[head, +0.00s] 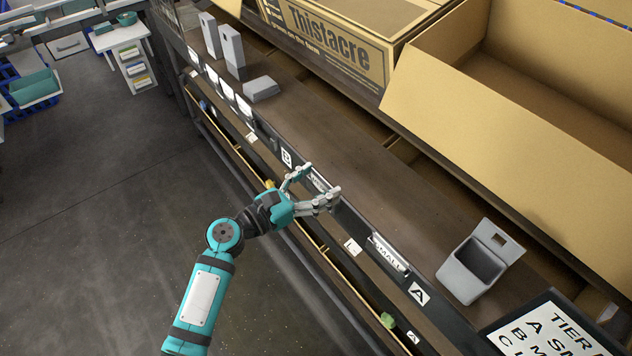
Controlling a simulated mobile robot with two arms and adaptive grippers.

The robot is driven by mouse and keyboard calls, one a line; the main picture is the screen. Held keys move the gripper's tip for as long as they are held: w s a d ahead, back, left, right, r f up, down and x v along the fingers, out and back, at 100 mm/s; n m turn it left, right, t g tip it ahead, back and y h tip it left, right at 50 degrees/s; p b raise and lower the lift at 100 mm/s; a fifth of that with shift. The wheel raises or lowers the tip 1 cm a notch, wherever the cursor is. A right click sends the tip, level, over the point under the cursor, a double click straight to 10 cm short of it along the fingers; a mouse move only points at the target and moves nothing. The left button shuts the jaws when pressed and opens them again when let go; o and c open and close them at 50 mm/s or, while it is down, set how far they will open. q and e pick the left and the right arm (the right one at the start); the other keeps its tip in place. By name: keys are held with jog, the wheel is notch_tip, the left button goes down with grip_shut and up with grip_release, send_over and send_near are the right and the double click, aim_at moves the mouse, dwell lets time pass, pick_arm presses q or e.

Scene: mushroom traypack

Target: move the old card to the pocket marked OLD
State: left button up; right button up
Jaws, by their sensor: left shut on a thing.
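My left gripper (319,184) is at the front edge of the shelf, just right of the B label. Its fingers are shut on a white card (318,181) in the dark edge strip. The fingers partly cover the card, and its print is too small to read. A grey open-topped pocket (474,270) with a slotted back plate stands on the shelf at the right. No OLD mark is readable on it from here. My right gripper is not in view.
A card reading SMALL (388,252) sits in the strip near the A label (418,293). A sign board (497,337) is at lower right. Large cardboard boxes (500,70) stand behind. Grey blocks (262,88) are at the far shelf end. The middle shelf is clear.

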pick_arm(q)
jog(key=shift+f, duration=0.2)
jog(key=o, duration=0.8)
